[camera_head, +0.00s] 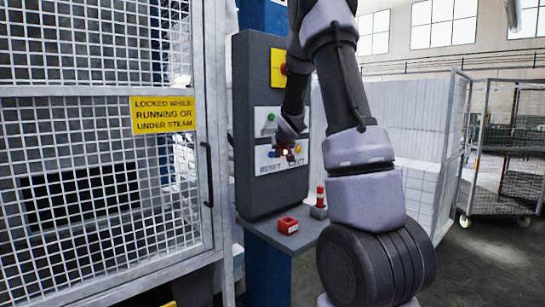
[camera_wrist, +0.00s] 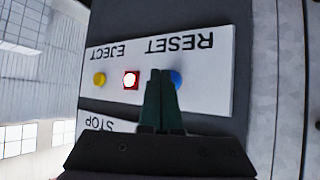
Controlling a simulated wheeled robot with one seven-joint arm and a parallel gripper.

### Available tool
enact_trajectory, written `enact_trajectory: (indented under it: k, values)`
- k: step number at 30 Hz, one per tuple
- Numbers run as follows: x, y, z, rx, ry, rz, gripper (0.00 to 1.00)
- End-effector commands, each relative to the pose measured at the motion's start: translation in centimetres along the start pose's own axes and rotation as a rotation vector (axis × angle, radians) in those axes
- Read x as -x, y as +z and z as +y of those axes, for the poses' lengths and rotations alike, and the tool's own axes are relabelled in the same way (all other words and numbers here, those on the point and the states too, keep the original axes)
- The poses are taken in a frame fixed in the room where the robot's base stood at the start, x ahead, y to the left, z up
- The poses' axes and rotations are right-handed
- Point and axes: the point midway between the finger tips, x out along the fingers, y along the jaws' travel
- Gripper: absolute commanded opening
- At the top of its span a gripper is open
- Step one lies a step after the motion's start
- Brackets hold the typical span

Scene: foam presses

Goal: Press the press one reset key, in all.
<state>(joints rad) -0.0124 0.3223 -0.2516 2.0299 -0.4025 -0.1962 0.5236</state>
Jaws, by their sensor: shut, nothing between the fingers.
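The press control panel (camera_head: 264,180) stands right of the caged press, with a white label plate marked RESET and EJECT. The blue reset key (camera_wrist: 176,78) is by the word RESET in the wrist view, where the picture is upside down. My gripper (camera_wrist: 161,72) is shut and empty, its fingertips at the plate and overlapping the left part of the blue key. I cannot tell whether they touch it. A lit red lamp (camera_wrist: 130,79) and the yellow eject key (camera_wrist: 99,79) lie left of the fingers. In the head view my gripper (camera_head: 284,148) partly hides this row.
A mesh cage door (camera_head: 198,165) with a yellow warning sign is left of the panel. A green button (camera_head: 271,118) sits higher on the plate. A red open box (camera_head: 288,225) and a red-topped item (camera_head: 320,203) are on the shelf below. A mesh trolley (camera_head: 507,165) stands right.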

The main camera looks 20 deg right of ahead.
Motion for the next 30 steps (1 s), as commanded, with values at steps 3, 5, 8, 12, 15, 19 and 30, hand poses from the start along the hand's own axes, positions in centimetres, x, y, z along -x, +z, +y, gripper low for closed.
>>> enact_trajectory:
  k: [3,5,8,12,15,19,30]
  values:
    - [-0.25,-0.23,-0.16,-0.001,0.0,0.001,0.0]
    - [-0.27,-0.25,-0.17,-0.002,0.0,0.001,0.0]
    - [-0.26,-0.23,-0.18,-0.001,0.0,0.0,0.0]
    - [-0.27,-0.22,-0.19,-0.001,0.0,0.0,0.0]
    - [-0.3,-0.24,-0.21,-0.001,0.0,0.0,0.0]
    - [-0.4,-0.3,-0.28,-0.001,0.0,0.0,0.0]
    - [-0.72,-0.49,-0.52,-0.001,0.0,-0.001,0.0]
